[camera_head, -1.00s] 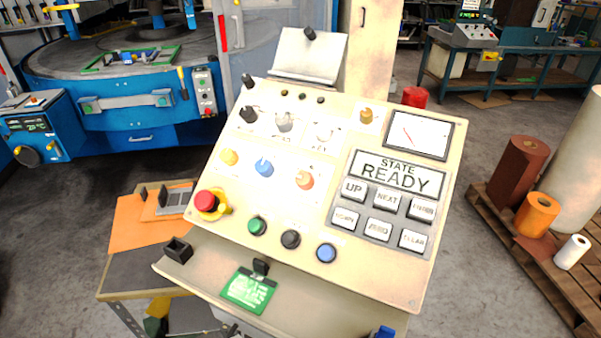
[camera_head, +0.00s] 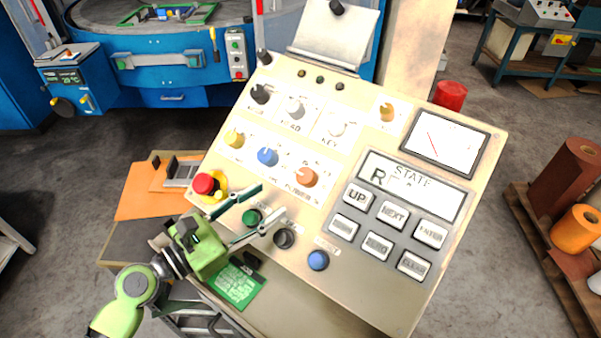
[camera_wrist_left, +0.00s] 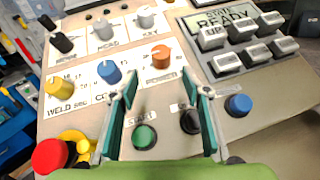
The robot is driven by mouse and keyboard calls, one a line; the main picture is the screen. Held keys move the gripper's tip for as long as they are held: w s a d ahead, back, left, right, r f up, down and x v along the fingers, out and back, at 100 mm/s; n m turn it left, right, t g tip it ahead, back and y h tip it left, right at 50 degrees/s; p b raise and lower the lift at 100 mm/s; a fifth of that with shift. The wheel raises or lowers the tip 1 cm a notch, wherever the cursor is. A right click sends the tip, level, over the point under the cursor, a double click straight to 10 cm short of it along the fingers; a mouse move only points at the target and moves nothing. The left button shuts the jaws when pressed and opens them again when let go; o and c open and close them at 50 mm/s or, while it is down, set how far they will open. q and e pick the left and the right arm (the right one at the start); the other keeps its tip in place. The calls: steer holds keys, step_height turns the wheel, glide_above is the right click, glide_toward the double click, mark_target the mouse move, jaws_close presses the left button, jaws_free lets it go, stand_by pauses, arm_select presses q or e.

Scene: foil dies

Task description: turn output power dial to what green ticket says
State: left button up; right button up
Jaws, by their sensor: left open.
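The orange dial (camera_head: 306,178) is at the right of the lower dial row on the cream console; its label seems to read "POWER". It also shows in the left wrist view (camera_wrist_left: 161,57), just beyond my fingertips. The green ticket (camera_head: 238,288) lies at the console's lower front edge, partly behind my gripper; its white text is too small to read. My left gripper (camera_head: 273,199) is open and empty above the panel, short of the orange dial. In the left wrist view its fingers stand apart above the green and black buttons. My right gripper is not in view.
A blue dial (camera_head: 268,157) and a yellow dial (camera_head: 234,139) sit left of the orange one. A red mushroom button (camera_head: 204,184) stands left of my gripper. Green, black and blue buttons (camera_head: 318,260) line the front. A keypad and a screen reading "READY" (camera_wrist_left: 226,17) are at right.

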mark_target(300, 179)
arm_select(q)
steer(key=x, duration=0.2)
steer(key=p+x, duration=0.1)
steer(key=x, duration=0.1)
steer(key=shift+w+d+r, duration=0.2)
steer(key=shift+w+d, duration=0.05)
steer(key=shift+d, duration=0.1)
steer(key=p+x, duration=0.1)
steer(key=x, duration=0.4)
steer(key=shift+s+f, duration=0.1)
steer(key=shift+f, duration=0.1)
steer(key=shift+w+d, duration=0.2)
steer(key=shift+w, duration=0.05)
steer(key=shift+f, duration=0.1)
steer(key=shift+c, duration=0.7)
steer(key=c, duration=1)
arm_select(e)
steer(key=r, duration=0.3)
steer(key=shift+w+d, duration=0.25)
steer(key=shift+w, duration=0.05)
